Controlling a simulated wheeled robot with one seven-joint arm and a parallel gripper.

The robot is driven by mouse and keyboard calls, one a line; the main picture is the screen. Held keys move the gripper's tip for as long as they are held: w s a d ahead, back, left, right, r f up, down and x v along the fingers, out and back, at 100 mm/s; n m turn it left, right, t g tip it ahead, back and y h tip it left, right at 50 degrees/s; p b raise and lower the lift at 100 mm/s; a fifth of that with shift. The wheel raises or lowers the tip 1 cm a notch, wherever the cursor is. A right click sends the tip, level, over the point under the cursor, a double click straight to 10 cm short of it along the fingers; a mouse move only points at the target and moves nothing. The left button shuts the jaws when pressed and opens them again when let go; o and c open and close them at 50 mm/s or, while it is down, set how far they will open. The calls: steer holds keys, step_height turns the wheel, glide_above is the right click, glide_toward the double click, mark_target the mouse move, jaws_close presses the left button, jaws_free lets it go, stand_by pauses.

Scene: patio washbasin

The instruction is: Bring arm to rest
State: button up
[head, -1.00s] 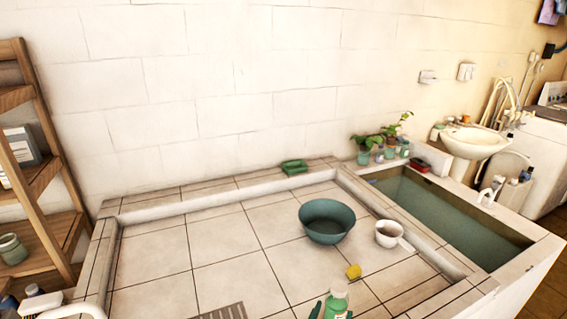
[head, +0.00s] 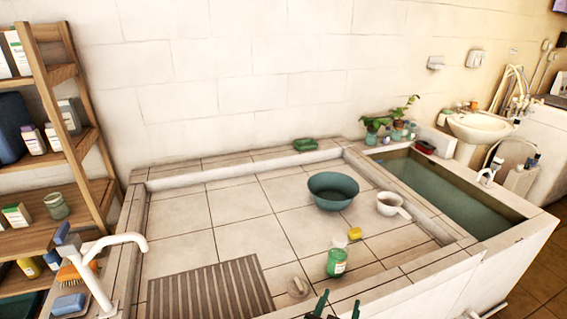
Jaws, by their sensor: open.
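My gripper (head: 338,304) shows only at the bottom edge of the head view, as dark green fingertips set apart. It is open, with nothing seen between the tips; the rest of my arm is out of frame. A green bottle (head: 337,262) with a pale top stands upright on the tiled washbasin floor (head: 240,243), just beyond the fingertips and apart from them in the picture.
A green basin (head: 332,191), a white dipper (head: 390,204), a yellow sponge (head: 355,233) and a small round object (head: 298,288) lie on the tiles. A slatted grate (head: 210,290) and white faucet (head: 100,270) are left. A water tank (head: 440,195) is right.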

steer(key=s+a+f+n+t+y, duration=0.1)
steer(key=s+a+f+n+y, duration=0.1)
steer(key=s+a+f, duration=0.5)
steer(key=s+a+f+n+y, duration=0.1)
steer(key=s+a+f, duration=0.3)
steer(key=s, duration=0.5)
steer(key=s+a+r+n+y, duration=0.1)
steer(key=s, duration=0.8)
steer(key=s+a+r+n+t+y, duration=0.1)
steer(key=s+a+r, duration=0.1)
steer(key=s, duration=0.7)
steer(key=shift+s+a+r+t+y, duration=0.25)
steer(key=shift+a+r+t+y, duration=0.05)
